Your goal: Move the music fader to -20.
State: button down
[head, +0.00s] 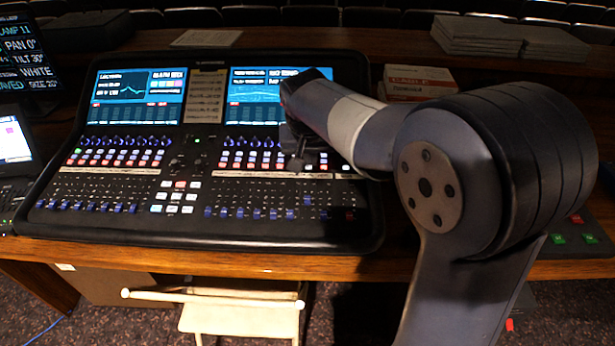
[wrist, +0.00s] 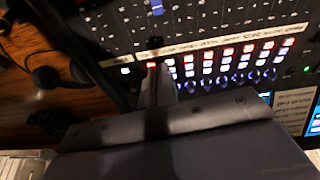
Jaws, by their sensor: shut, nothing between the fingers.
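The mixing desk (head: 200,150) stands on the wooden table, with a row of fader caps along its front. One blue fader cap (head: 308,200) on the right bank sits higher than its blue neighbours; a blue cap also shows at the top of the wrist view (wrist: 157,7). A red cap (head: 350,215) is at the far right. The strip labels are too small to read, so I cannot tell which is the music fader. My gripper (head: 297,164) is shut and empty, over the right bank near the label strip. It also shows in the wrist view (wrist: 156,74).
Two lit screens (head: 137,97) are at the desk's back. A stack of books or boxes (head: 420,82) is behind my arm. A headset (wrist: 50,75) lies on the wood beside the desk in the wrist view. A pale chair (head: 240,315) stands in front.

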aim_at(308, 193)
jog(key=shift+m, duration=0.4)
jog(key=x, duration=0.6)
jog(key=p+x, duration=0.1)
jog(key=x, duration=0.2)
jog(key=shift+w+a+f, duration=0.1)
jog(key=shift+w+a, duration=0.1)
jog(key=shift+a, duration=0.2)
jog(key=shift+s+f, duration=0.15)
jog(key=shift+s, duration=0.1)
jog(key=shift+s+a+f+p, duration=0.1)
jog(key=shift+s+p, duration=0.05)
jog(key=shift+s, duration=0.7)
jog(key=shift+s+f+p, duration=0.1)
jog(key=shift+s+p, duration=0.05)
jog(key=shift+s, duration=0.65)
